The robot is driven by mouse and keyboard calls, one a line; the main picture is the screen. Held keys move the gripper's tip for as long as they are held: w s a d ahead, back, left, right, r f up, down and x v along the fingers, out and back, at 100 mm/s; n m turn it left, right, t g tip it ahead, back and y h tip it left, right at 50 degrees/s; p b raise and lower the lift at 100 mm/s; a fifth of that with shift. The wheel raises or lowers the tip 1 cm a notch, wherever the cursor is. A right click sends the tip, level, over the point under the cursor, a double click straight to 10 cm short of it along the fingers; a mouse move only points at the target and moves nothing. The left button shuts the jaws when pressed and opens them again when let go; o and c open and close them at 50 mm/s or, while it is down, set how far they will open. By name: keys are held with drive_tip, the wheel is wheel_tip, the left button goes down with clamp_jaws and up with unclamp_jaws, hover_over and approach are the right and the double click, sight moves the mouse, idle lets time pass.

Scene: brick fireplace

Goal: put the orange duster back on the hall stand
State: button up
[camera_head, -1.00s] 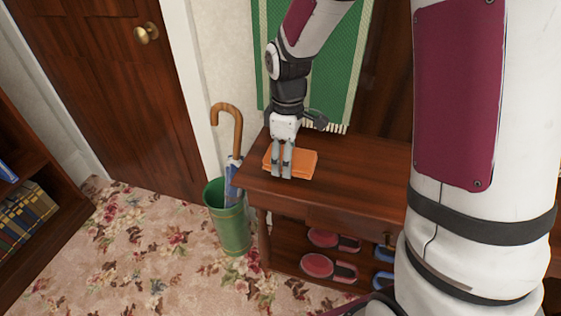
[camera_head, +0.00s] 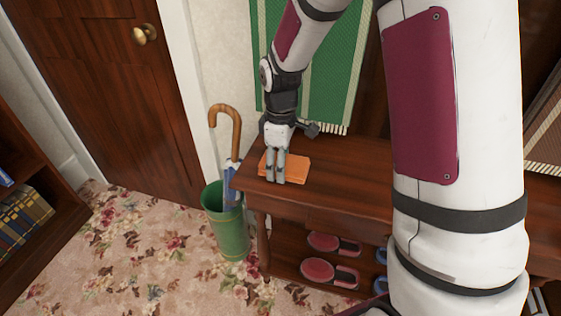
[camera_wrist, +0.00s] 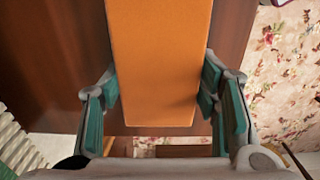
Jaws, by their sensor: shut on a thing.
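The orange duster (camera_head: 294,168) is a flat folded orange cloth at the left end of the hall stand's dark wooden top (camera_head: 340,160). My gripper (camera_head: 275,181) points down over it and is shut on it. In the wrist view the duster (camera_wrist: 158,60) fills the space between my gripper's teal-padded fingers (camera_wrist: 160,100). The duster looks to be resting on the top, but I cannot tell whether there is a small gap beneath it. Part of it is hidden behind my fingers.
A green umbrella bin (camera_head: 228,232) with a wooden-handled umbrella (camera_head: 237,130) stands left of the stand. Red slippers (camera_head: 330,272) lie on its lower shelf. A green striped hanging (camera_head: 325,85) is behind. A door (camera_head: 95,80) and a bookcase (camera_head: 50,220) are at left.

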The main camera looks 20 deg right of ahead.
drive_tip(key=o, duration=1.2)
wheel_tip(320, 180, up, 12)
drive_tip(key=p, duration=0.3)
drive_tip(key=s+r+m, duration=0.2)
drive_tip(key=s+r, duration=0.4)
drive_tip(key=s, duration=0.1)
drive_tip(key=s+r+m, duration=0.1)
drive_tip(key=s+m, duration=0.3)
drive_tip(key=s, duration=0.9)
drive_tip(key=s+d+r+m+t, duration=0.1)
drive_tip(key=s+m, duration=0.4)
drive_tip(key=s, duration=0.8)
drive_tip(key=shift+r, duration=0.8)
drive_tip(key=shift+w, duration=0.1)
